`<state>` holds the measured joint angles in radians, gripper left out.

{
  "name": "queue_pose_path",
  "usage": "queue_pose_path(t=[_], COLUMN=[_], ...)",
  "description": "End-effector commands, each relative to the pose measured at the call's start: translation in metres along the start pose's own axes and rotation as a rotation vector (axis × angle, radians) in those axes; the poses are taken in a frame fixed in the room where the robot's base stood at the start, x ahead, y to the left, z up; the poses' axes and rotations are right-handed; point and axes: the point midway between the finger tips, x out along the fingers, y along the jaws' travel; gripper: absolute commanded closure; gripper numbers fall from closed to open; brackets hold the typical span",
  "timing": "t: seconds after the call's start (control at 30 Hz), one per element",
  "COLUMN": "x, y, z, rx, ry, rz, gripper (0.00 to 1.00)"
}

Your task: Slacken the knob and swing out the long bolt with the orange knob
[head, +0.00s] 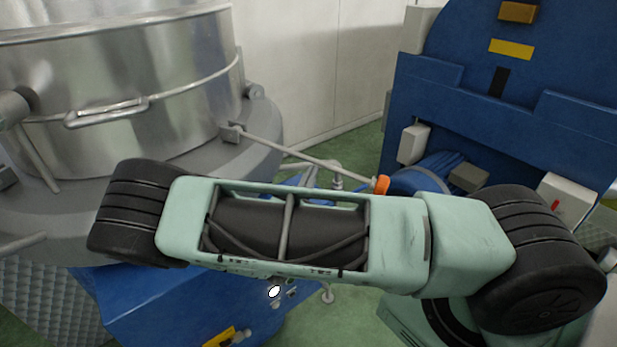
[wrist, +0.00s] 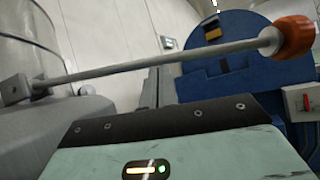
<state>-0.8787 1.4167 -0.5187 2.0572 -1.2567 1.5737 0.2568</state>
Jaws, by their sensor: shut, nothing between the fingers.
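The long bolt (head: 300,153) is a thin grey rod. It sticks out from a small block (head: 231,132) on the rim of the steel vessel (head: 150,65), toward the right. The orange knob (head: 381,185) is at its free end, clear of the vessel wall. In the wrist view the bolt (wrist: 150,66) crosses the upper part, with the orange knob (wrist: 293,37) at the upper right. My gripper (wrist: 165,118) shows its mint and black housing below the bolt, apart from the knob. It is shut and empty; its fingertips cannot be made out. My arm hides it in the head view.
A blue machine (head: 500,90) stands at the right behind the knob, with small grey boxes on it. A handle (head: 107,112) sticks out from the vessel's front. A blue base (head: 150,300) lies below the vessel. Green floor (head: 350,150) shows between the machines.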

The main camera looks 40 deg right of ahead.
Motion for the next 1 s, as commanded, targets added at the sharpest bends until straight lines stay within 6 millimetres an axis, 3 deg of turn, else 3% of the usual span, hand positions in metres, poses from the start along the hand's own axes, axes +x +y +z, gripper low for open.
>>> queue_pose_path(t=[0.03, 0.17, 0.63, 0.87, 0.9, 1.0], x=[0.008, 0.016, 0.013, -0.006, -0.011, -0.036], y=[0.0, -0.002, -0.003, -0.006, -0.007, -0.007], z=[0.012, 0.023, 0.019, -0.01, -0.018, -0.016], rx=[-0.023, -0.079, -0.096, -0.1, -0.101, -0.097], ry=[-0.004, -0.005, -0.003, -0.005, -0.005, -0.002], rz=[0.016, 0.052, 0.061, 0.058, 0.058, 0.06], gripper=[1.0, 1.0, 1.0, 1.0, 1.0, 1.0])
